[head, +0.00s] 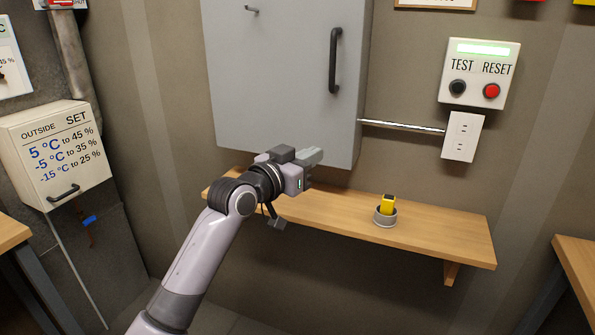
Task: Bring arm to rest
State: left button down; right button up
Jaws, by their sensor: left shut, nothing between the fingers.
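My left arm comes in from the lower left of the head view. Its gripper (311,157) is shut with nothing in it, pointing right and a little up. It shows in front of the lower edge of the grey cabinet (285,80), above the wooden shelf (430,235). I cannot tell whether it touches the cabinet. My right gripper is out of view.
A yellow object (388,203) stands in a small grey round holder (385,219) on the shelf. A TEST/RESET box (480,72) and a white outlet (462,137) are on the wall. A settings box (55,152) is at left. Wooden tables (578,270) flank the view.

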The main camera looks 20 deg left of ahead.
pick_arm(q)
jog(key=shift+s+a, duration=0.15)
jog(key=shift+s, duration=2.8)
jog(key=s+f+n+g+y, duration=0.1)
jog(key=s+f, duration=0.2)
jog(key=f, duration=0.5)
jog(key=s+a+f+g+y, duration=0.1)
jog(key=s+f, duration=0.2)
jog(key=f, duration=0.5)
jog(key=s+f+n+g+y, duration=0.1)
jog(key=s+f, duration=0.3)
jog(key=f, duration=0.4)
jog(key=s+f+g+y, duration=0.1)
jog(key=s+f+g, duration=0.2)
jog(key=s+f, duration=1.1)
jog(key=s, duration=0.3)
jog(key=shift+s+a, duration=0.2)
jog(key=shift+s, duration=0.2)
jog(key=shift+f, duration=0.1)
